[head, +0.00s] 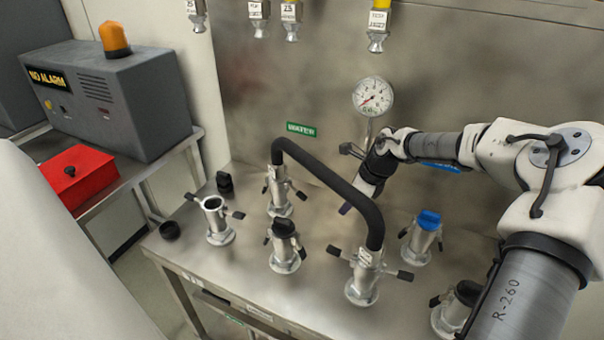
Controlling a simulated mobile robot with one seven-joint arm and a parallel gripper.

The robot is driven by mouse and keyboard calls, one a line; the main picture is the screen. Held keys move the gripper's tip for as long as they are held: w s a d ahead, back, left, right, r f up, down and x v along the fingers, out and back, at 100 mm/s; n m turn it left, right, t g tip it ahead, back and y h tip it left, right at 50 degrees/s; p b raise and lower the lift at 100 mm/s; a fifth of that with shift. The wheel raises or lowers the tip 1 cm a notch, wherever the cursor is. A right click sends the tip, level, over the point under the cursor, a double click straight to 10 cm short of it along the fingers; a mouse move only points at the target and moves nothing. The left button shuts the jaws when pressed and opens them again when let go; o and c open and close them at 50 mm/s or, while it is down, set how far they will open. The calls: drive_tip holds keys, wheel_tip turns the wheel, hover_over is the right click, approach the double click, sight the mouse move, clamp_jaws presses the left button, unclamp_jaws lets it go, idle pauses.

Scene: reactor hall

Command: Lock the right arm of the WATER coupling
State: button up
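A green WATER label (301,129) is on the back panel. Below it, the rear-left metal coupling (281,200) holds one end of a black hose (325,178). Its right arm (300,195) has a dark tip and points outward to the right; its left arm is partly seen. The hose's other end sits in the front coupling (363,283), whose two dark-tipped arms stick out to both sides. My gripper (346,208) is behind the hose arch, right of the rear-left coupling and apart from it. It points down and left. The hose partly hides it, so its opening is unclear.
An open coupling (217,225), a black-capped coupling (285,250) and a blue-capped coupling (423,240) stand on the steel bench. A gauge (373,96) rises behind my gripper. Loose black caps lie at the left. A grey alarm box (110,100) and red box (76,175) are farther left.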

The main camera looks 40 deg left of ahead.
sight(303, 195)
drive_tip(key=s+a+p, duration=0.1)
drive_tip(key=a, duration=0.2)
drive_tip(key=s+a+p, duration=0.1)
drive_tip(key=a, duration=0.3)
drive_tip(key=s+a+p, duration=0.1)
drive_tip(key=a+p, duration=0.1)
drive_tip(key=a, duration=0.2)
drive_tip(key=shift+a+f, duration=0.1)
drive_tip(key=shift+a, duration=0.05)
drive_tip(key=shift+a+f, duration=0.15)
drive_tip(key=shift+a, duration=0.05)
drive_tip(key=shift+a+f+p, duration=0.1)
drive_tip(key=shift+f+p, duration=0.3)
drive_tip(key=shift+f, duration=0.1)
clamp_jaws()
